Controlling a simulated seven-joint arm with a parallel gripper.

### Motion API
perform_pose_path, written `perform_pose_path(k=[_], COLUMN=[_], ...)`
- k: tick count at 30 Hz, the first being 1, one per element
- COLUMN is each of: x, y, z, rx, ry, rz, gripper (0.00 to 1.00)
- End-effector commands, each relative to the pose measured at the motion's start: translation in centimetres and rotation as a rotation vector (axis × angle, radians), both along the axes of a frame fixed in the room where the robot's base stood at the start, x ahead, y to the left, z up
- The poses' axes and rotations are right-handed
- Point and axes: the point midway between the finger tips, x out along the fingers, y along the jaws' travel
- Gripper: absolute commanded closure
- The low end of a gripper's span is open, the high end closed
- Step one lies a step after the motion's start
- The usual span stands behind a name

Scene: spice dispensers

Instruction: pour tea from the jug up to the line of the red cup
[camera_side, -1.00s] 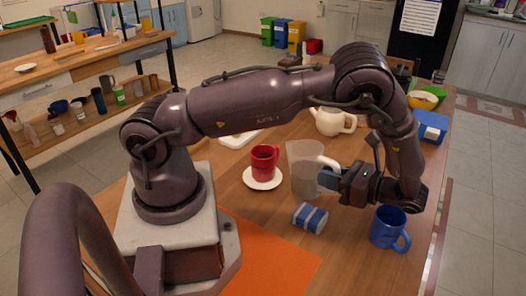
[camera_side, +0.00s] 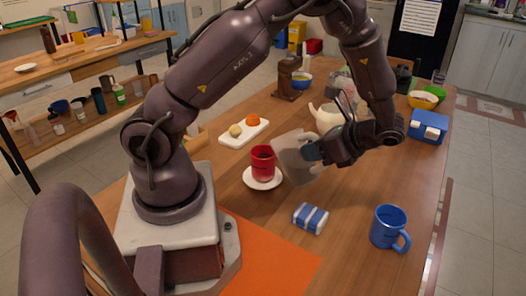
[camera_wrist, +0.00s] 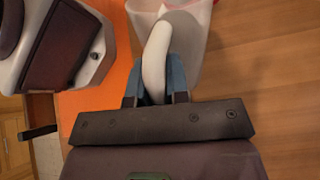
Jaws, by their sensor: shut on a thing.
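The red cup (camera_side: 263,164) stands upright on a white saucer (camera_side: 262,184) in the middle of the table in the side view. The translucent jug (camera_side: 296,160) is held in the air just right of the cup, tilted with its top toward the cup. My gripper (camera_side: 314,151) is shut on the jug's white handle, which also shows between the blue fingertips in the wrist view (camera_wrist: 155,60). I cannot see any tea flowing, the level in the cup, or its line. A bit of red shows at the top edge of the wrist view.
A blue mug (camera_side: 388,228) and a blue-and-white packet (camera_side: 310,218) stand in front. A white teapot (camera_side: 328,117) is behind my gripper. A white board (camera_side: 244,132) with two round items lies behind the cup. A blue box (camera_side: 428,127) and bowls are at right.

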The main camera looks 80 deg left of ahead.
Motion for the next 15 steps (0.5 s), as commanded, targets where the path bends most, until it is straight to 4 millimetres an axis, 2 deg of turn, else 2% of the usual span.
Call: perform_pose_path(k=[15], x=[-0.18], y=[0.3], z=[0.38], rx=[-0.023], ry=[-0.015], rz=[0.0], gripper=[1.0])
